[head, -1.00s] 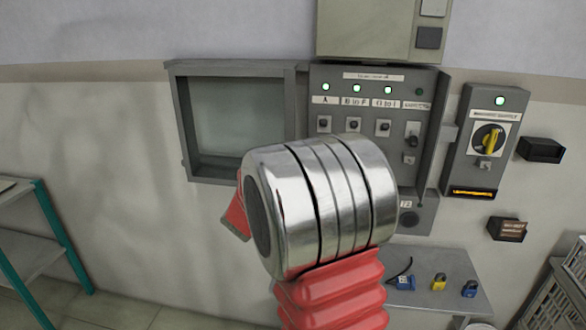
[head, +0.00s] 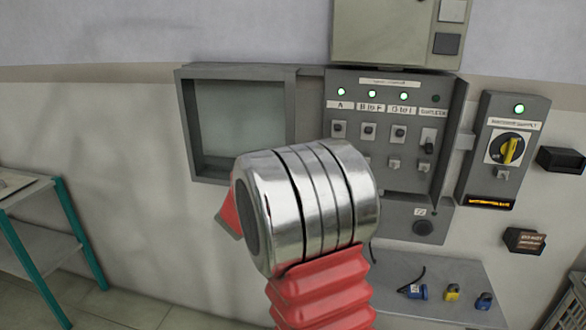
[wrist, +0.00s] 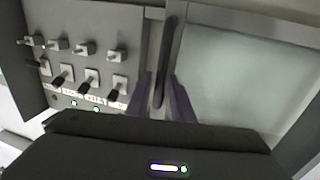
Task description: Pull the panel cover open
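The panel cover (head: 187,125) is a grey frame around a pale window, left of the grey control panel (head: 395,205) in the head view. In the wrist view the cover's window (wrist: 250,65) is on the right and the panel on the left, upside down. A dark upright bar (wrist: 162,70), like a handle, stands between them. My gripper (wrist: 161,100) has its two fingers apart, one on either side of the bar, with gaps showing. Contact cannot be told. In the head view my metal wrist hides most of the gripper and the panel's lower left.
A rotary switch box (head: 508,150) is right of the panel, with small dark boxes (head: 524,240) beyond. A grey shelf (head: 445,280) below holds several padlocks. A teal-legged rack (head: 40,250) stands at the left. The wall between rack and cover is clear.

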